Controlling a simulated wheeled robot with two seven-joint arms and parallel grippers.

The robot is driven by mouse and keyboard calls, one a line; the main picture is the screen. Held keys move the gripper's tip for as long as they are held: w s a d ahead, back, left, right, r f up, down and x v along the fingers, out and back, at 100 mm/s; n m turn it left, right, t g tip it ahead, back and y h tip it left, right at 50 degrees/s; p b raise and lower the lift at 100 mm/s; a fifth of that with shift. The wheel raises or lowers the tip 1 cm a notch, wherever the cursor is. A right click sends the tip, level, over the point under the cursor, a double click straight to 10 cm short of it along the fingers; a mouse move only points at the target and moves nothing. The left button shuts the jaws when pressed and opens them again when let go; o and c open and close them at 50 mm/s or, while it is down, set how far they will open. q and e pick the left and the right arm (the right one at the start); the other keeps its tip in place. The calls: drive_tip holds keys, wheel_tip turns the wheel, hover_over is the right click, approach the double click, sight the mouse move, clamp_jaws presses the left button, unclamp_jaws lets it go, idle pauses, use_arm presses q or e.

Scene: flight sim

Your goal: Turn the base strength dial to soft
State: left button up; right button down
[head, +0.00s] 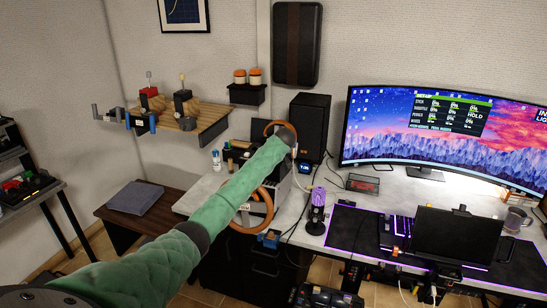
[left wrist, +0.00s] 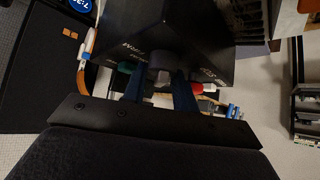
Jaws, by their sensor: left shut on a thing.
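A black box-shaped wheel base (left wrist: 135,30) with white lettering fills the upper middle of the left wrist view. A grey round dial (left wrist: 160,60) sticks out from its face. My left gripper (left wrist: 160,82) has its two dark blue fingers on either side of the dial and is shut on it. In the head view my green-sleeved left arm reaches to the desk and covers much of the wheel base. A brown wheel rim (head: 254,222) shows below the arm. The dial and the fingertips are hidden there. The dial's setting cannot be read. My right gripper is not in view.
A black speaker (head: 309,125) stands behind the arm's end. A microphone (head: 316,212) with purple light stands to its right. A wide curved monitor (head: 440,150) and a black laptop-like screen (head: 457,237) are farther right. A wall shelf (head: 205,125) holds controls at left.

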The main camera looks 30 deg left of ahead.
use_arm(q)
drive_tip(key=n+g+y+b, duration=0.1)
drive_tip(key=n+g, duration=0.1)
drive_tip(key=n, duration=0.1)
drive_tip(key=shift+f, duration=0.1)
drive_tip(key=shift+n+g+y+b, duration=0.4)
drive_tip(key=shift+n+g+b, duration=0.3)
drive_tip(key=shift+n, duration=0.2)
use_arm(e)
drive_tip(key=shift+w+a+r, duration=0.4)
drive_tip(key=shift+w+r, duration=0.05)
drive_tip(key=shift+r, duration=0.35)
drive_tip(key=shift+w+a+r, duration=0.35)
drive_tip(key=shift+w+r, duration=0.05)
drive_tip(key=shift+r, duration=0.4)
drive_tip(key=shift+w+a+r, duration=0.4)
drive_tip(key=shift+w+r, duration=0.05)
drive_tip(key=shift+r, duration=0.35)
use_arm(q)
drive_tip(key=o, duration=0.9)
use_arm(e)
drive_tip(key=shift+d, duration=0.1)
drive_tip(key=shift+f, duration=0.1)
